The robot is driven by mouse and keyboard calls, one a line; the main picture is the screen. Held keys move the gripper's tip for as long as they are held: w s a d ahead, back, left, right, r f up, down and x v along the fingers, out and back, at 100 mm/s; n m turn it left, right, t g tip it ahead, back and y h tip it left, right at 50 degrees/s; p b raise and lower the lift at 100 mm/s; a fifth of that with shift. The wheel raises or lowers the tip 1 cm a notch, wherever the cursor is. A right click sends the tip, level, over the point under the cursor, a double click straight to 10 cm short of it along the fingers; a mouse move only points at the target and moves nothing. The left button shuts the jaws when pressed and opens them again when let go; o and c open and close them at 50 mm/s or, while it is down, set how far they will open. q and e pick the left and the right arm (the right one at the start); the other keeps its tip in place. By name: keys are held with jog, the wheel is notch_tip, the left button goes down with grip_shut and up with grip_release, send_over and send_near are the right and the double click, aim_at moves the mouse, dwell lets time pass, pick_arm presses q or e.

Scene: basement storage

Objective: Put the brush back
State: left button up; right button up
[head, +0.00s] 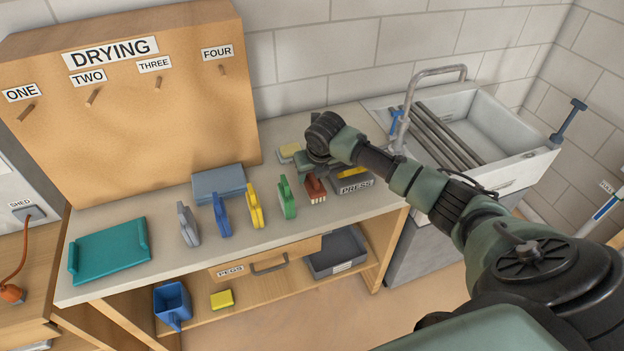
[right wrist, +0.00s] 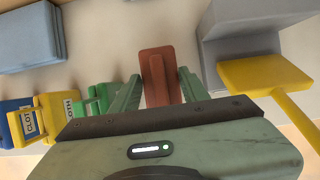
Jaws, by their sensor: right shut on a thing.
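The brush (head: 315,189) is small and red-brown with pale bristles at its lower edge. It is at the counter, just left of the grey block labelled PRESS. My right gripper (head: 310,174) reaches down over it from the right and is shut on it. In the right wrist view the brush (right wrist: 158,78) shows between the two green fingers (right wrist: 157,92). I cannot tell whether its bristles touch the counter. My left gripper is not in view.
Green (head: 287,199), yellow (head: 255,207), blue (head: 221,215) and grey (head: 187,225) handled pieces stand in a row to the left. The PRESS block (head: 352,186) with a yellow-handled tool is close right. The sink (head: 535,155) and DRYING board (head: 130,130) stand behind.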

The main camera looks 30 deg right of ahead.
aim_at(312, 182)
notch_tip(312, 182, down, 2)
jog(key=shift+f, duration=0.45)
jog(key=shift+f, duration=0.15)
jog(key=o, duration=1.3)
jog(key=shift+r, duration=0.3)
jog(key=b+v, duration=0.1)
jog(key=v, duration=1)
jog(key=shift+s+r, duration=0.2)
jog(key=shift+r, duration=0.2)
